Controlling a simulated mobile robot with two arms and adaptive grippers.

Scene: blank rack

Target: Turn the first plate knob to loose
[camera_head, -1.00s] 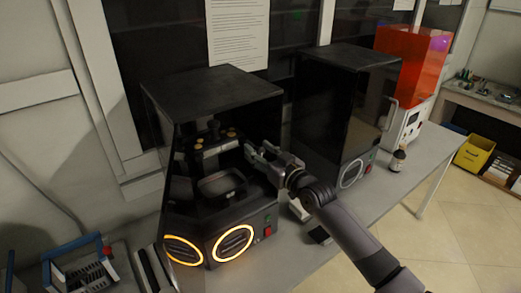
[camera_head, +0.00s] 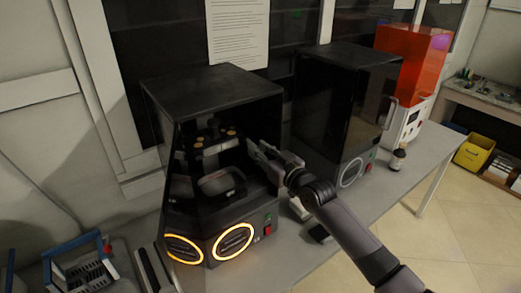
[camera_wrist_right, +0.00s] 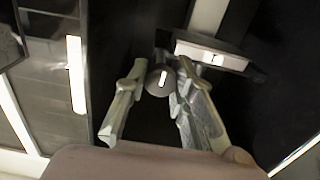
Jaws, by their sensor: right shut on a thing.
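The plate knob (camera_wrist_right: 160,79) is a small round grey knob with a white mark, seen in the right wrist view. It sits between the fingertips of my right gripper (camera_wrist_right: 161,74), which is shut on it. The mark stands nearly upright in that view. In the head view my right gripper (camera_head: 258,150) reaches into the open front of the near black machine (camera_head: 214,88), on its right side. The knob cannot be made out there behind the fingers. A tray (camera_head: 222,184) lies inside the machine, below the dark plate assembly. My left gripper is out of view.
A second black machine (camera_head: 337,110) stands close on the right, then an orange-covered printer (camera_head: 412,62) and a small bottle (camera_head: 398,158). A blue-handled rack (camera_head: 78,262) is at lower left. The bench (camera_head: 430,150) is clear toward its right front edge.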

